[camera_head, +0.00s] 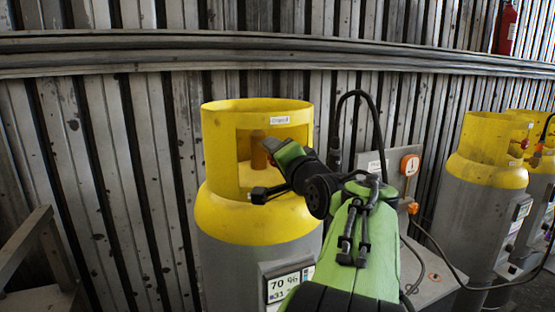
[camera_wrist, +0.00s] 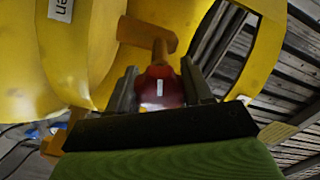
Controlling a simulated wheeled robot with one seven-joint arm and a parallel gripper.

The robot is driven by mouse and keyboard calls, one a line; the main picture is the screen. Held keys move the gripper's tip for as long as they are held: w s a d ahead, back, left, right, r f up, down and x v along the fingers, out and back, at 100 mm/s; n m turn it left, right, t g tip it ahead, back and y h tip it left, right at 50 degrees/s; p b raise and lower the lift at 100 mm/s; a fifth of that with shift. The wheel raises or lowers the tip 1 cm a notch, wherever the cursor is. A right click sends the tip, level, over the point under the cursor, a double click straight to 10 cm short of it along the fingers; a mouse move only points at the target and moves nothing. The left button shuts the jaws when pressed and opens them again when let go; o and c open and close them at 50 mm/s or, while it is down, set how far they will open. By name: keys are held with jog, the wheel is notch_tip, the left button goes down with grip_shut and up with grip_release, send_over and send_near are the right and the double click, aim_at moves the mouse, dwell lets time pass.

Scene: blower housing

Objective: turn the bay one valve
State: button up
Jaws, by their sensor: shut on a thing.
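A grey cylinder with a yellow top and collar (camera_head: 225,160) stands in the middle of the head view. My green arm reaches from the lower right to the collar's open window, with my gripper (camera_head: 270,155) at the opening. In the wrist view the valve's red knob (camera_wrist: 160,93) with a small white mark sits between the two fingers of my gripper (camera_wrist: 159,78), which is shut on it. An orange-brown valve stem (camera_wrist: 147,33) rises behind the knob. In the head view the stem partly shows inside the collar, and the red knob is hidden by my gripper.
Two more yellow-topped cylinders (camera_head: 480,165) stand at the right. A grey panel box (camera_head: 430,275) with an orange-rimmed gauge (camera_head: 410,165) and a black hose (camera_head: 368,95) is just right of my arm. A ribbed metal wall (camera_head: 90,150) runs behind everything.

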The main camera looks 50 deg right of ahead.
dwell(0.4)
jog(key=o, duration=1)
jog(key=shift+s, duration=0.15)
jog(key=b+v, duration=0.1)
jog(key=v, duration=1.4)
jog(key=shift+s+a, duration=0.15)
jog(key=shift+s, duration=0.1)
